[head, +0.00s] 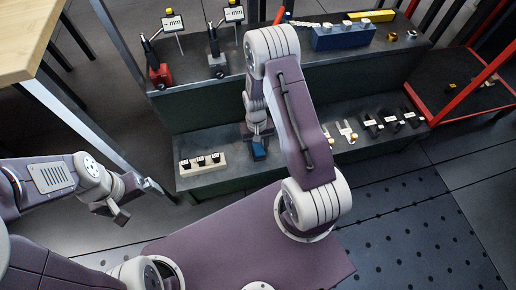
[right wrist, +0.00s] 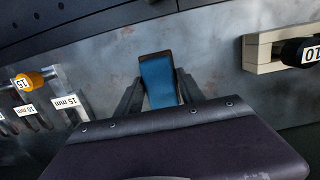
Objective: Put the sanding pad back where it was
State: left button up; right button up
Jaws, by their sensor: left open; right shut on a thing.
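The sanding pad (head: 259,151) is a small blue block at the lower step of the dark bench. In the right wrist view the pad (right wrist: 160,80) shows its blue face and a brownish edge, between the two dark fingers. My right gripper (head: 257,142) is shut on it, with the arm reaching down over the step. I cannot tell whether the pad touches the step's surface. My left gripper (head: 122,207) is open and empty, off the bench's left front corner, well away from the pad.
A beige block with black pieces (head: 202,164) stands left of the pad on the lower step (head: 228,179). Labelled metal tools (head: 346,132) and black pieces lie to the right. A blue box (head: 343,37) and two labelled stands are on the upper step. A wooden table (head: 25,35) is at left.

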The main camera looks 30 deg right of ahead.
jog(key=shift+f, duration=0.1)
jog(key=o, duration=1.2)
notch_tip(320, 180, up, 12)
jog(key=w+p, duration=0.1)
jog(key=p, duration=0.7)
notch_tip(320, 180, up, 7)
jog(key=n+t, duration=0.1)
send_over(254, 150)
jog(key=s+a+r+n+t, duration=0.1)
jog(key=s+a+r, duration=0.2)
jog(key=s+r, duration=0.4)
jog(key=shift+s+r+n+t, duration=0.15)
jog(key=shift+s+n+t, duration=0.15)
jog(key=shift+s, duration=0.15)
